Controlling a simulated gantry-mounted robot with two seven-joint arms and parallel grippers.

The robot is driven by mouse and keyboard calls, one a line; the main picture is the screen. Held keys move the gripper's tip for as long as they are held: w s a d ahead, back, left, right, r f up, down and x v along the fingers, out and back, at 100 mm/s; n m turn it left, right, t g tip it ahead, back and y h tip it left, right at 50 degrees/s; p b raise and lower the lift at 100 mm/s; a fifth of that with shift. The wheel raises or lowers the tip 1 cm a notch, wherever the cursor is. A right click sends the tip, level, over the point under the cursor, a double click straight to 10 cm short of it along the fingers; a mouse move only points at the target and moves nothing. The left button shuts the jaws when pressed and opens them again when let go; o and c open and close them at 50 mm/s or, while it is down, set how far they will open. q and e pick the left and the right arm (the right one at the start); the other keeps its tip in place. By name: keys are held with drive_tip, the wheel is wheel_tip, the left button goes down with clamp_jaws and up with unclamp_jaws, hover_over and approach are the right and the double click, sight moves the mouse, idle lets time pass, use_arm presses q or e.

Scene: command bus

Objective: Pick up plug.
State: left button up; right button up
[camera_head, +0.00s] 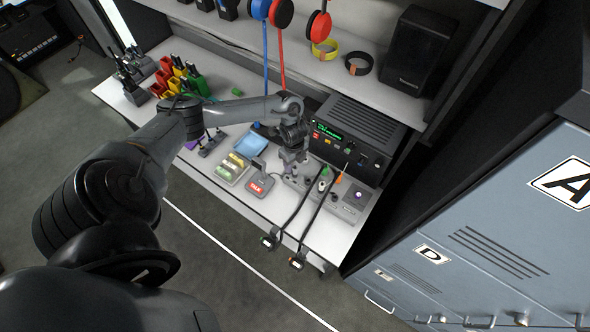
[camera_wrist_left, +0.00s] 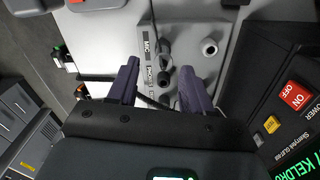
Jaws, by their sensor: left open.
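My left gripper (camera_head: 293,162) is over the back of the desk, in front of the black radio unit. In the left wrist view its two fingers (camera_wrist_left: 160,84) are apart. A small black plug-like piece (camera_wrist_left: 164,78) shows between them, by a socket panel (camera_wrist_left: 188,18) marked MIC; I cannot tell whether it is seated in the panel, and no grip on it shows. A round dark socket or knob (camera_wrist_left: 209,47) is beside it. In the head view two black cables run from the panel over the desk's front edge, with connector ends (camera_head: 268,241) and (camera_head: 297,262) hanging. My right gripper is not in view.
The radio unit (camera_head: 352,136) stands close behind the gripper. A talk box (camera_head: 260,184) and a tray of colored blocks (camera_head: 233,167) are left of it. Grey lockers (camera_head: 480,230) stand at right. A shelf with headsets (camera_head: 340,70) overhangs.

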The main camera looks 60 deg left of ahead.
sight(295, 168)
use_arm(q)
drive_tip(key=shift+w+f, duration=0.15)
drive_tip(key=shift+f, duration=1.05)
drive_tip(key=shift+w+f, duration=0.1)
drive_tip(key=shift+f, duration=1.1)
drive_tip(key=c, duration=0.8)
